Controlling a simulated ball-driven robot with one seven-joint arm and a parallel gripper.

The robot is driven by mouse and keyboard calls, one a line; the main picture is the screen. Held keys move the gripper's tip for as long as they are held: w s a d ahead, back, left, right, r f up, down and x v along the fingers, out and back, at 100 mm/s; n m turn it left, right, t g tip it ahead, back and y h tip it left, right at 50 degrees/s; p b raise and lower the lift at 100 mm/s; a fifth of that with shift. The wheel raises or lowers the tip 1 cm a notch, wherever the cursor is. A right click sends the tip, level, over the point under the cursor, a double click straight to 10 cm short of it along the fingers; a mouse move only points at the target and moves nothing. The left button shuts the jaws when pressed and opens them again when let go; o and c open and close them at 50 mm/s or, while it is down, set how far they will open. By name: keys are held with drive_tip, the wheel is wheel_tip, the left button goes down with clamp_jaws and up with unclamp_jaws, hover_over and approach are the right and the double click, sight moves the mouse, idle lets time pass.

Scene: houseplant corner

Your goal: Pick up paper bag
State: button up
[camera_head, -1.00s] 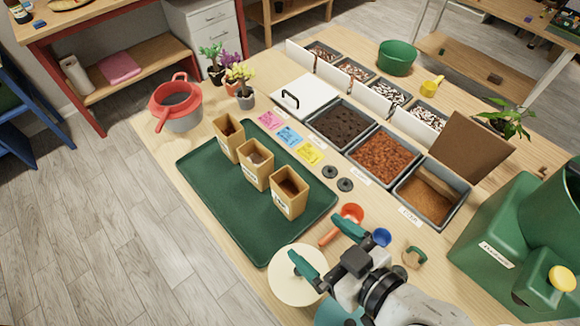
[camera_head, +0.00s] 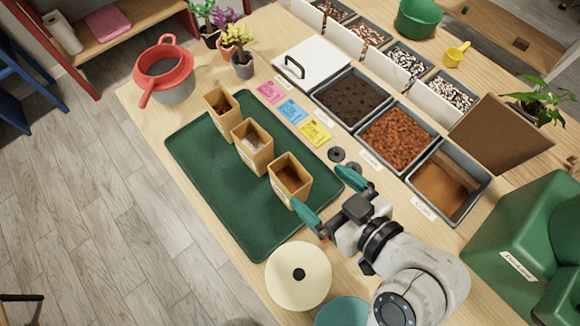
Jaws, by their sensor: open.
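Three open brown paper bags stand upright in a row on a dark green tray (camera_head: 205,181). The far bag (camera_head: 220,117) and the middle bag (camera_head: 252,147) are left of the near bag (camera_head: 290,181). Each has some brown or greyish contents. My gripper (camera_head: 327,190) is open, its two teal fingers spread, just to the lower right of the near bag. One finger tip is close to that bag's lower right side; I cannot tell whether it touches. Nothing is between the fingers.
Bins of dark soil (camera_head: 352,98), orange bark (camera_head: 396,138) and brown material (camera_head: 445,183) stand to the right. A cream disc (camera_head: 298,276) lies below the tray. A red-rimmed pot (camera_head: 166,72), small plants (camera_head: 240,52) and a green machine (camera_head: 525,240) surround the area. The tray's left part is clear.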

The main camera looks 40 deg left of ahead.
drive_tip(key=b, duration=0.7)
approach(303, 190)
drive_tip(key=x, duration=0.4)
drive_tip(key=shift+a, duration=0.2)
drive_tip(key=p+x, duration=0.1)
drive_tip(key=x, duration=0.5)
drive_tip(key=shift+f+p+x, duration=0.25)
drive_tip(key=shift+p+x, duration=0.45)
drive_tip(key=shift+x, duration=1.6)
drive_tip(key=shift+d, duration=0.1)
drive_tip(key=shift+c, duration=0.3)
drive_tip(key=c, duration=1.3)
drive_tip(key=shift+r, duration=0.1)
